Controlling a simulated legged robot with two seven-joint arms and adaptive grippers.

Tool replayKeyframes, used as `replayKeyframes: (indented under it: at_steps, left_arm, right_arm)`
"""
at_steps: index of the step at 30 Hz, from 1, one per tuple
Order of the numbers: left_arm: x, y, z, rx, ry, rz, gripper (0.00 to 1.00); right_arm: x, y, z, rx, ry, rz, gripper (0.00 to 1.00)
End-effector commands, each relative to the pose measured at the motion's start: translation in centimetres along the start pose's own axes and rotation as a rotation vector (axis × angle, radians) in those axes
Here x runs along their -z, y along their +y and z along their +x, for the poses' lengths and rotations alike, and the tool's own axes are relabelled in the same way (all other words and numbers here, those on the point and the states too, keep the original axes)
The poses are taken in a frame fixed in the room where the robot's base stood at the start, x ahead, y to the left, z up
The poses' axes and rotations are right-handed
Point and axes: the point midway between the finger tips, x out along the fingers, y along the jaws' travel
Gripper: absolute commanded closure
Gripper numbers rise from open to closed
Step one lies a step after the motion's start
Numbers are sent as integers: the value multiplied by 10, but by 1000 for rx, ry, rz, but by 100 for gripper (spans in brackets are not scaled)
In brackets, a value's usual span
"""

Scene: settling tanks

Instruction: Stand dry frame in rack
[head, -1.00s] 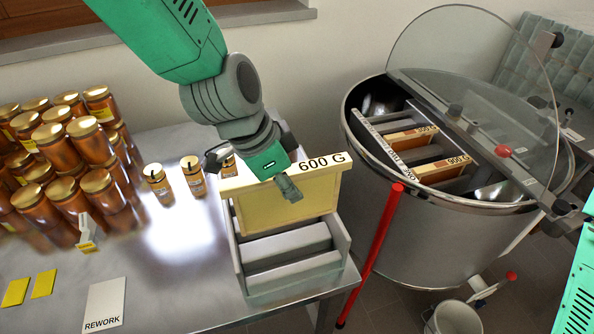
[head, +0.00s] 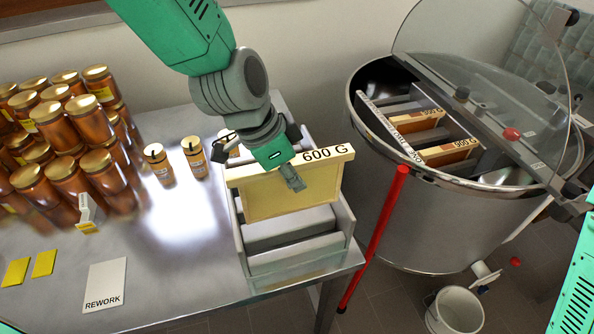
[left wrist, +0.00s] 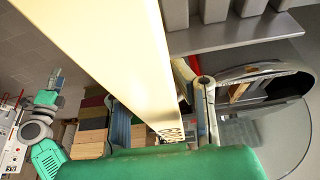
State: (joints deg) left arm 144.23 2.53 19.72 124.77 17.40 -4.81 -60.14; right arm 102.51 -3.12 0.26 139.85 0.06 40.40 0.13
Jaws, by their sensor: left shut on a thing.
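The frame (head: 290,192), a pale yellow panel with a top bar marked "600 G", hangs roughly upright from my left gripper (head: 291,172). That gripper is shut on the top bar. The frame is at the back part of the grey slotted rack (head: 253,267) on the metal table. Whether its lower edge is inside a slot, I cannot tell. In the left wrist view the frame (left wrist: 110,40) runs close past the camera, and rack dividers (left wrist: 213,10) show at top right. What looks like my right gripper (left wrist: 55,79) is small there; its jaws are unclear.
A steel drum (head: 430,225) with a clear lid holds frames to the right. A red bar (head: 375,235) stands between it and the table. A REWORK card (head: 105,283) lies in front.

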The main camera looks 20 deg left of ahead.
Motion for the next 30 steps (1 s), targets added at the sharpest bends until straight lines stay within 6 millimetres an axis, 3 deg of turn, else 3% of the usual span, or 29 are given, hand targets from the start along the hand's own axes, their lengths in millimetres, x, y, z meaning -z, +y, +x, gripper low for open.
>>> replayKeyframes:
  at_steps: [30]
  left_arm:
    - [-21, 1, 54, 1, 0, 1, 100]
  right_arm:
    - [-2, 0, 38, 0, 0, 0, 60]
